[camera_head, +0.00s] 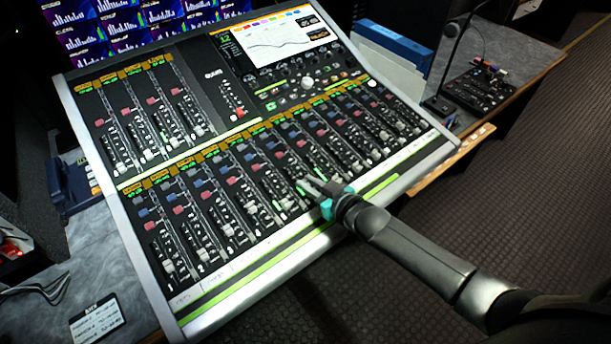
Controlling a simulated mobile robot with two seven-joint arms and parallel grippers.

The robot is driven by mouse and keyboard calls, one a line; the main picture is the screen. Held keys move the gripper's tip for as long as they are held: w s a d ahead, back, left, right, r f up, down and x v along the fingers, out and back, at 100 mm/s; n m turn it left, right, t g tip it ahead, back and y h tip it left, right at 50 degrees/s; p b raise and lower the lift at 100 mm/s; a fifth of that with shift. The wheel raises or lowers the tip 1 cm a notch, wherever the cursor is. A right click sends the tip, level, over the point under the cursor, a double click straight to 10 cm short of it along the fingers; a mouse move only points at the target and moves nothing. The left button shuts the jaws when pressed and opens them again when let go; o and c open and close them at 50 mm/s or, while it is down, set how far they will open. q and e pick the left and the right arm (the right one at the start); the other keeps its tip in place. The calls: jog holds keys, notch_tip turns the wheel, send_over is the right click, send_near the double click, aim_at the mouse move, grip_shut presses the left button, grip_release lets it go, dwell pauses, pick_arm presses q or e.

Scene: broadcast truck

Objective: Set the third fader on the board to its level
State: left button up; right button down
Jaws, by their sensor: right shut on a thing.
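The board is a tilted mixing desk (121,215) with a silver frame, an upper-left bank of faders and a long lower row of faders. In the lower row, light fader caps show at the left, such as one cap (168,266) near the front end of its slot. My right gripper (308,187) reaches in from the lower right and is shut on a fader cap in the middle of the lower row. The fingers mostly hide that cap, and I cannot tell its channel number or exact level. My left gripper is not in view.
A lit screen (285,38) sits at the board's top. A gooseneck microphone (440,100) and a small black box with knobs (482,88) stand on the right-hand desk. A small label card (97,318) lies at the lower left. Dark floor is clear at the right.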

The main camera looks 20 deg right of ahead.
jog(key=c, duration=0.8)
grip_release()
jog(key=p+v, duration=0.3)
jog(key=v, duration=1.2)
jog(key=shift+p, duration=0.3)
jog(key=shift+s+d, duration=0.1)
